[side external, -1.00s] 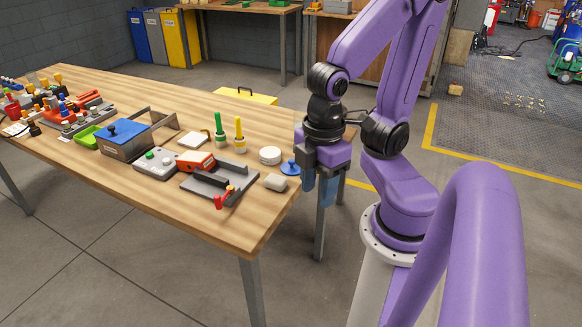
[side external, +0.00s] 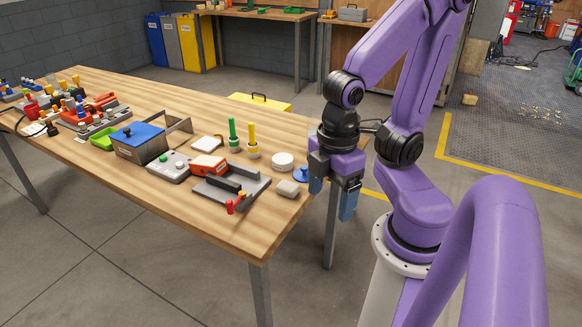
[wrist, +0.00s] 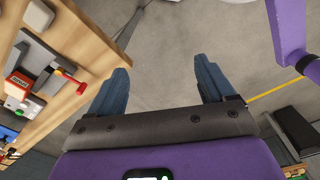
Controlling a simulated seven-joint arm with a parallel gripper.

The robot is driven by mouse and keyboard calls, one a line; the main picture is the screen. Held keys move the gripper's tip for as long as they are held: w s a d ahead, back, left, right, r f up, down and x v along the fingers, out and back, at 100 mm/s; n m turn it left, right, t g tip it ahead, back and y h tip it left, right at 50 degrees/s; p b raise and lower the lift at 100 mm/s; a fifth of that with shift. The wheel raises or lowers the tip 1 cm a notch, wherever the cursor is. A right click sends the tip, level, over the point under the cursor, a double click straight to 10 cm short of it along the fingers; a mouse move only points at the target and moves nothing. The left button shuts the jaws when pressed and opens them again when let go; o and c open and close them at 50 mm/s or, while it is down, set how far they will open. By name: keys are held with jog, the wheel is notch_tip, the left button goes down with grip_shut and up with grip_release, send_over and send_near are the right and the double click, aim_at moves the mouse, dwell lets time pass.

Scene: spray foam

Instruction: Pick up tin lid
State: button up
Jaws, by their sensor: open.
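A blue lid with a dark knob (side external: 138,134) sits on a grey metal box (side external: 142,152) on the table, left of centre in the side external view. A small round blue piece with a knob (side external: 301,174) lies near the table's right edge; I cannot tell which of the two is the tin lid. My gripper (side external: 332,196) is open and empty, pointing down just off the right edge of the table, close to the round blue piece. In the wrist view its two blue fingers (wrist: 160,82) stand wide apart with only floor between them.
A grey rounded block (side external: 288,188), a white round disc (side external: 283,161) and a grey tray with red clamps (side external: 232,184) stand near my gripper. Green and yellow upright handles (side external: 252,140) stand behind. The far left of the table is crowded. The wooden table (side external: 215,228) has bare room in front.

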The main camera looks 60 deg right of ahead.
jog(key=w+d+n, duration=0.1)
jog(key=w+d, duration=0.2)
jog(key=w, duration=0.6)
jog(key=n, duration=0.4)
send_over(304, 167)
jog(key=f, duration=1.3)
jog(key=shift+s+d+f, duration=0.15)
jog(key=shift+d+f, duration=0.15)
jog(key=f, duration=0.4)
jog(key=shift+a, duration=0.35)
jog(key=shift+f, duration=0.65)
